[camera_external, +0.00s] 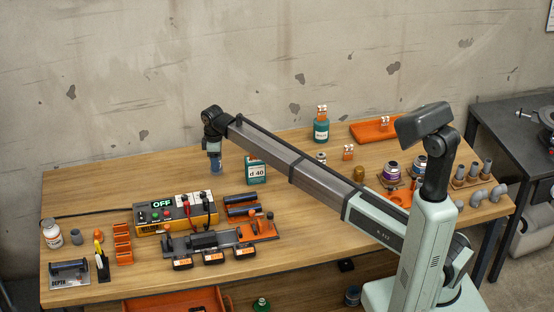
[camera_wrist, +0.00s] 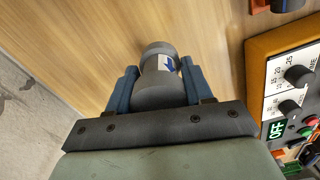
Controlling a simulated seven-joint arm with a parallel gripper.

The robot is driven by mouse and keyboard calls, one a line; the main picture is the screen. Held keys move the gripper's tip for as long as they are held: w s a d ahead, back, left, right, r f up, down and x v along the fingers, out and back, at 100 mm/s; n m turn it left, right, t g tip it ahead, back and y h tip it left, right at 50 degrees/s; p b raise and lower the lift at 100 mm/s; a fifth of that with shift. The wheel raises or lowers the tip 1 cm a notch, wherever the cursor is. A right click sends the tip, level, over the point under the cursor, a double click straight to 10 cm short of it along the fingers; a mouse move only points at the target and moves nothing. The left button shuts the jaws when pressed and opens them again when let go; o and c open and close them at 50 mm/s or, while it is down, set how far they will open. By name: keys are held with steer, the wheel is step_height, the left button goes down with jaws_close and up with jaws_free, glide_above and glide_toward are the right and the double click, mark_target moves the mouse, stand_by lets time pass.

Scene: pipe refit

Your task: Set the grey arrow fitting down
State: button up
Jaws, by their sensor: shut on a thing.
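The grey arrow fitting (camera_wrist: 158,75) is a short grey cylinder with a blue arrow on a white label. In the wrist view it sits between the two blue fingers of my gripper (camera_wrist: 159,82), which are shut on it. In the external view my gripper (camera_external: 215,168) points down over the back left of the wooden table (camera_external: 110,190), behind the yellow control box and left of the green d 40 can. The fitting is mostly hidden there by the fingers. I cannot tell whether it touches the table.
The yellow control box (camera_external: 176,214), showing OFF, stands close in front; it also shows in the wrist view (camera_wrist: 290,85). The green d 40 can (camera_external: 257,171) stands to the right. Grey pipe fittings (camera_external: 479,198) are at the far right. The table's back left is bare.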

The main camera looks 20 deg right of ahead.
steer(key=shift+f, duration=1.75)
steer(key=o, duration=1.1)
steer(key=shift+f, duration=0.15)
steer(key=shift+c, duration=0.2)
step_height(320, 180, up, 12)
steer(key=shift+r, duration=0.2)
